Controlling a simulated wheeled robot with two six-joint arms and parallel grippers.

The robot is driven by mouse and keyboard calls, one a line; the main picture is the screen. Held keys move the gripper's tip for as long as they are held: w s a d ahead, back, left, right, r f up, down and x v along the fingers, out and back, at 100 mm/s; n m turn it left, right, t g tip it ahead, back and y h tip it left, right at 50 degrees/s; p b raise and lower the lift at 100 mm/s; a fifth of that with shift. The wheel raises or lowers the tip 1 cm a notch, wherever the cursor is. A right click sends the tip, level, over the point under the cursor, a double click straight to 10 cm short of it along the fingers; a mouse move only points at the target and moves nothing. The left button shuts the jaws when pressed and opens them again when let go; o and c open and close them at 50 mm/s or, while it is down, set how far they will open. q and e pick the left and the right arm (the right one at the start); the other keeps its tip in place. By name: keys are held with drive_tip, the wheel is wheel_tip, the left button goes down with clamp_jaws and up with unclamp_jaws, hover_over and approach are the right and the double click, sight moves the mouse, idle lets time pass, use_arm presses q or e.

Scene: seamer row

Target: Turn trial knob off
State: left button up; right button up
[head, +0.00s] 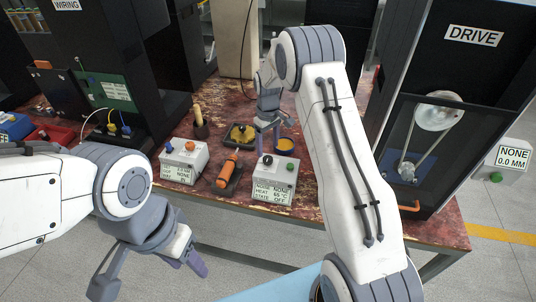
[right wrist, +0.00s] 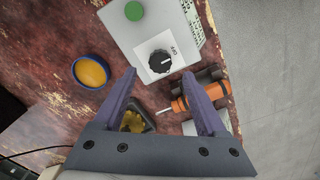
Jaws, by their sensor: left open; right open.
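A white control box (head: 274,181) stands near the table's front edge, its display reading NONE, 65 C and OFF. It bears a black knob (head: 267,160) and a green button (head: 290,167). In the right wrist view the black knob (right wrist: 160,62) has a white pointer line and an OFF mark beside it. No label there reads "trial". My right gripper (head: 267,148) is open above the box's back, also seen in the right wrist view (right wrist: 159,74). Its fingertips are near the knob, with nothing between them; contact cannot be told. My left gripper (head: 152,280) is open and empty at the lower left.
A second white box (head: 184,162) with an orange knob stands to the left. Between the boxes lies an orange-handled tool (head: 228,170), also in the right wrist view (right wrist: 192,100). A yellow-filled dish (right wrist: 90,71) stands near the box. The DRIVE machine (head: 432,140) stands to the right.

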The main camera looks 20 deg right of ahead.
sight(267, 158)
wheel_tip(267, 158, up, 6)
drive_tip(key=shift+f, duration=0.15)
idle(0.3)
drive_tip(key=s+a+r+n, duration=0.1)
drive_tip(key=s+a+r, duration=0.3)
drive_tip(key=s+a, duration=0.4)
drive_tip(key=s+a+r+n, duration=0.1)
drive_tip(key=s+a+r, duration=0.4)
drive_tip(key=s+a, duration=0.35)
drive_tip(key=s+a+y, duration=0.1)
drive_tip(key=s, duration=1.9)
drive_tip(key=shift+s+a+f+n, duration=0.2)
drive_tip(key=shift+s+a+n, duration=0.1)
drive_tip(key=shift+s, duration=0.05)
